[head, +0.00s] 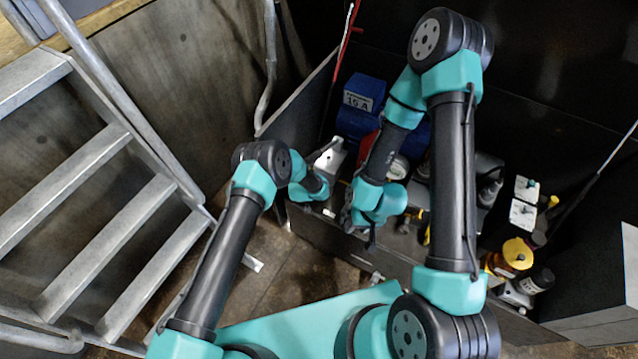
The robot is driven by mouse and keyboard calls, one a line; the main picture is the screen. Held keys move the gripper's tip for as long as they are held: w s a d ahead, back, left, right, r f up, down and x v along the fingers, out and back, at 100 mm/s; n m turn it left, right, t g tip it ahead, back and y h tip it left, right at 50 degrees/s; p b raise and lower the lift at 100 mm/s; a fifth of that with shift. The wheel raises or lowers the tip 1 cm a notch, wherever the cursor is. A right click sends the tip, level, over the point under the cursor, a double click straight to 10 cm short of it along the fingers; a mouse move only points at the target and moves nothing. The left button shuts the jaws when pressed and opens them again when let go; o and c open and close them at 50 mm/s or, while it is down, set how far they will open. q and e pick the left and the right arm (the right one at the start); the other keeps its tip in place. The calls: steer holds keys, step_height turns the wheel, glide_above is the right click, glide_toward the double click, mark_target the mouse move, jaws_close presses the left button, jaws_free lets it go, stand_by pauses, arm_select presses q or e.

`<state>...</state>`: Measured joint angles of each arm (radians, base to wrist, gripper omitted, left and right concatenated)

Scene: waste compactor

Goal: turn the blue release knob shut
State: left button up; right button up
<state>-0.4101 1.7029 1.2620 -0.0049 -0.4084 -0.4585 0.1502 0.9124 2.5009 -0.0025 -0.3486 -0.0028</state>
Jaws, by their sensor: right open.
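I cannot make out the blue release knob; my arms cover part of the machinery where it may sit. My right gripper (359,230) points down at the front edge of the machine bay, just below its teal wrist. It is open, and I see nothing between its fingers. My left gripper (322,160) is to the left of it, beside a pale bracket-like part. Its fingers are small and partly hidden by its wrist, so its opening is unclear.
A yellow-topped part (517,253) and white blocks (524,215) are at the right. Metal stairs (110,215) fill the left. A dark panel (330,245) edges the bay in front.

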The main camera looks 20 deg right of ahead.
arm_select(q)
steer(key=shift+w+f, duration=0.1)
steer(key=c, duration=0.9)
steer(key=shift+w+n+g+h, duration=0.15)
steer(key=shift+n+g+h, duration=0.4)
steer(key=shift+h, duration=0.25)
steer(key=shift+a, duration=0.1)
steer(key=shift+w+n+g+h, duration=0.1)
steer(key=shift+n+g+h, duration=0.35)
steer(key=shift+g+h, duration=0.25)
steer(key=shift+h, duration=0.3)
